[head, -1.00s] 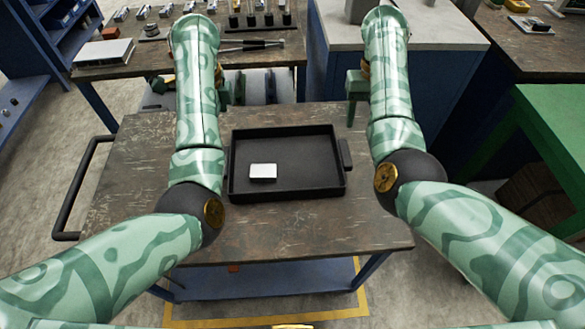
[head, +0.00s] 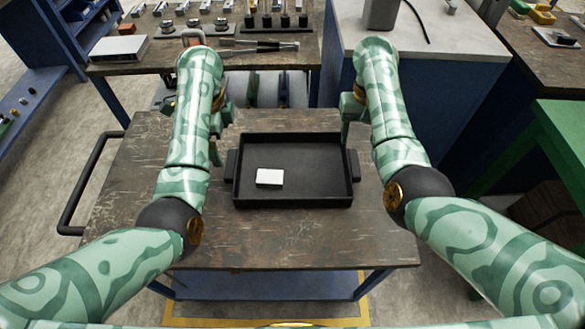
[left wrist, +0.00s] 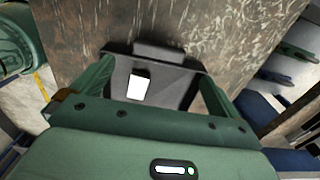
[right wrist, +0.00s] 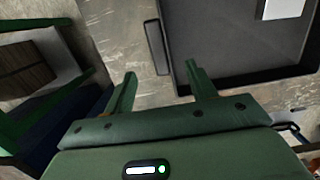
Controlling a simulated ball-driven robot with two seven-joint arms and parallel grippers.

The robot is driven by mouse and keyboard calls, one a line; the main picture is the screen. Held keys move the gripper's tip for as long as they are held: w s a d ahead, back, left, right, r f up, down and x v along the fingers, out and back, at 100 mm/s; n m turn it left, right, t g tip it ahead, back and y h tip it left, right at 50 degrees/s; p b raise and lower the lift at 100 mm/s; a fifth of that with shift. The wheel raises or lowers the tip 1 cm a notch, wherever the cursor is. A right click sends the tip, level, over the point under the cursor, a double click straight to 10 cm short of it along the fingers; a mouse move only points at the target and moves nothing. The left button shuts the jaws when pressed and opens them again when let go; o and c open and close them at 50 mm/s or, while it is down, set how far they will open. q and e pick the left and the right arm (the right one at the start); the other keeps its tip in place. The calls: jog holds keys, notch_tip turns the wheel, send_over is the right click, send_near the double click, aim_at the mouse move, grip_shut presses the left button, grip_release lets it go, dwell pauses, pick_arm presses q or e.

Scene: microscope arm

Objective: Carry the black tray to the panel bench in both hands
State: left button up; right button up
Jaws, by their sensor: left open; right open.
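The black tray (head: 305,201) lies flat on a dark worn cart top, with a handle on its left and right ends. A small white box (head: 269,177) lies in it, left of the middle. My left gripper (head: 217,135) is open beside the left end; in the left wrist view its fingers (left wrist: 155,72) stand apart with a tray handle (left wrist: 160,53) beyond them. My right gripper (head: 347,118) is open near the right end; in the right wrist view its fingers (right wrist: 160,72) are apart, just short of the right handle (right wrist: 155,47). Neither visibly grips the tray.
The cart top (head: 130,190) has bare room around the tray and a black push bar (head: 90,185) at left. Behind stands a bench (head: 145,65) with instruments and small parts. A grey-topped blue cabinet (head: 450,38) is behind right; a green table (head: 560,125) is at right.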

aim_at(228, 163)
pick_arm(q)
notch_tip(228, 163, down, 11)
jog(key=shift+r, duration=0.2)
pick_arm(e)
jog(key=f, duration=0.7)
jog(key=s+f, duration=0.1)
jog(key=f, duration=0.2)
jog(key=shift+s+f, duration=0.1)
jog(key=shift+f, duration=0.15)
pick_arm(q)
jog(key=c, duration=1)
pick_arm(e)
jog(key=c, duration=1)
pick_arm(q)
jog(key=shift+c, duration=0.2)
pick_arm(e)
grip_shut()
